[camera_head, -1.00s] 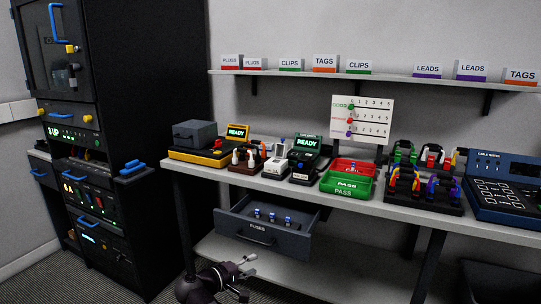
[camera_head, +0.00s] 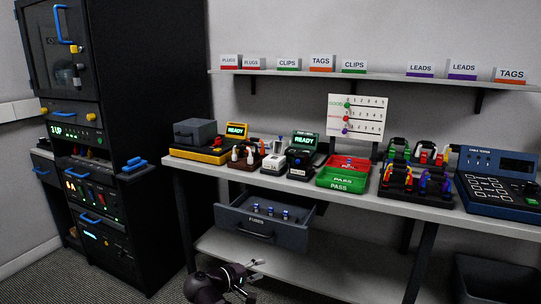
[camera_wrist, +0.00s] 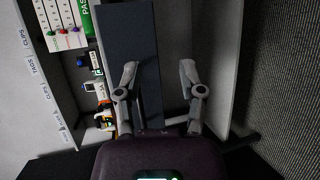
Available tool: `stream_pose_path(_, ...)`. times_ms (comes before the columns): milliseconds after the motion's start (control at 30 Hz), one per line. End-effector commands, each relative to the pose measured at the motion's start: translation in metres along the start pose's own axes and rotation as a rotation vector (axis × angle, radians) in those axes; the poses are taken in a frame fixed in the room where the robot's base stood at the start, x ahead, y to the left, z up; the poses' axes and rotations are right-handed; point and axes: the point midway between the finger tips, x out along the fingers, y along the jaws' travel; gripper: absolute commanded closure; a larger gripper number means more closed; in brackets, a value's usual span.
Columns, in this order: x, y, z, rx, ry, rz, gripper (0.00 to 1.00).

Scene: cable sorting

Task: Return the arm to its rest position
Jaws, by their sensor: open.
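My gripper (camera_head: 252,270) is low in the head view, in front of the bench's lower shelf and below the open fuse drawer. My dark arm is folded near the floor at the bottom of that view. In the wrist view my gripper (camera_wrist: 159,80) shows two grey fingers spread apart with nothing between them. The picture there is turned on its side, with a dark panel behind the fingers.
The FUSES drawer (camera_head: 262,232) is open, with several blue-capped fuses. The workbench (camera_head: 308,188) carries testers, a green PASS tray (camera_head: 341,184) and coloured cable leads (camera_head: 420,183). A black cabinet (camera_head: 175,90) stands left. A dark bin (camera_head: 490,280) is lower right.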

Motion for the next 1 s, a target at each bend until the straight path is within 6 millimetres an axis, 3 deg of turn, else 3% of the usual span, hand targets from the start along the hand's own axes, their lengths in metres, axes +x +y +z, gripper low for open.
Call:
stream_pose_path(367,0.045,-0.022,0.034,0.054,-0.078,-0.184,0.49)
stream_pose_path(700,0.098,-0.061,0.092,0.180,-0.203,-0.501,0.49)
stream_pose_path(1000,0.123,-0.091,0.138,0.325,-0.299,-0.780,0.49)
